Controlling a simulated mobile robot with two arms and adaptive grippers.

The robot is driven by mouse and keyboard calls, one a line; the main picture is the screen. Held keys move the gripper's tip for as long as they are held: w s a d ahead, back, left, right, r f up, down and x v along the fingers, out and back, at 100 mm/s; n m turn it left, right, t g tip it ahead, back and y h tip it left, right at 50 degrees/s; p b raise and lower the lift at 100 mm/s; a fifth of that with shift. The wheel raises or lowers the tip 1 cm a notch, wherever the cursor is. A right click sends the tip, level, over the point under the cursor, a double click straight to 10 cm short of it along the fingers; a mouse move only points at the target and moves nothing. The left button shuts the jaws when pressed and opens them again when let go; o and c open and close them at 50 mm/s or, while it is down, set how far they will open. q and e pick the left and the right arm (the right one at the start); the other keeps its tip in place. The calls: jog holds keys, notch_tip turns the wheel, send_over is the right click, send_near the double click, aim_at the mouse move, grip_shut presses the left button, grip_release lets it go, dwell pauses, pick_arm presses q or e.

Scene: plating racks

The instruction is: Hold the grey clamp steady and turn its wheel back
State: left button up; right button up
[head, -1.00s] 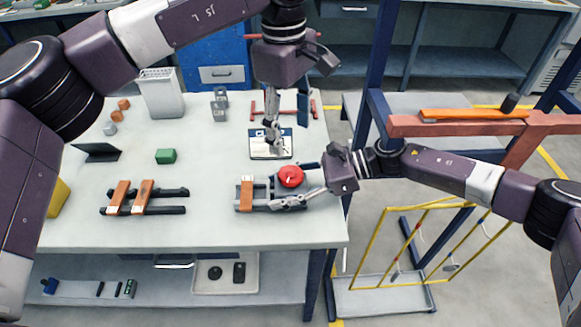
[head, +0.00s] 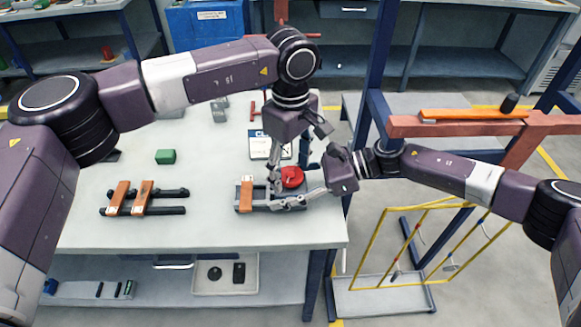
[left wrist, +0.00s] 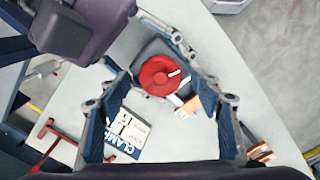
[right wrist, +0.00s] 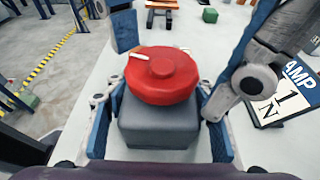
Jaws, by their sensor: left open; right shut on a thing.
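The grey clamp (right wrist: 160,128) is a block with a red wheel (right wrist: 162,77) on top, standing at the right end of dark rails (head: 262,208). The wheel also shows in the head view (head: 292,177) and left wrist view (left wrist: 157,77), with a white pointer mark towards the right there. My right gripper (head: 283,202) is shut on the clamp body, one finger pad on each side. My left gripper (left wrist: 163,88) is open above the wheel, its pads apart on either side of it. I cannot tell whether they touch it.
A CLAMP card (left wrist: 125,135) lies behind the clamp. An orange bar (head: 246,196) sits on the same rails. A second rail set (head: 145,210) and a green block (head: 165,157) stand to the left. The table's right edge is close to the clamp.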

pick_arm(q)
jog(key=shift+f, duration=0.1)
jog(key=shift+c, duration=0.5)
jog(key=c, duration=1.1)
jog(key=shift+o, duration=0.2)
jog(key=shift+n, duration=0.3)
jog(key=n, duration=1.5)
jog(key=shift+w, duration=0.1)
jog(key=shift+n, duration=2.3)
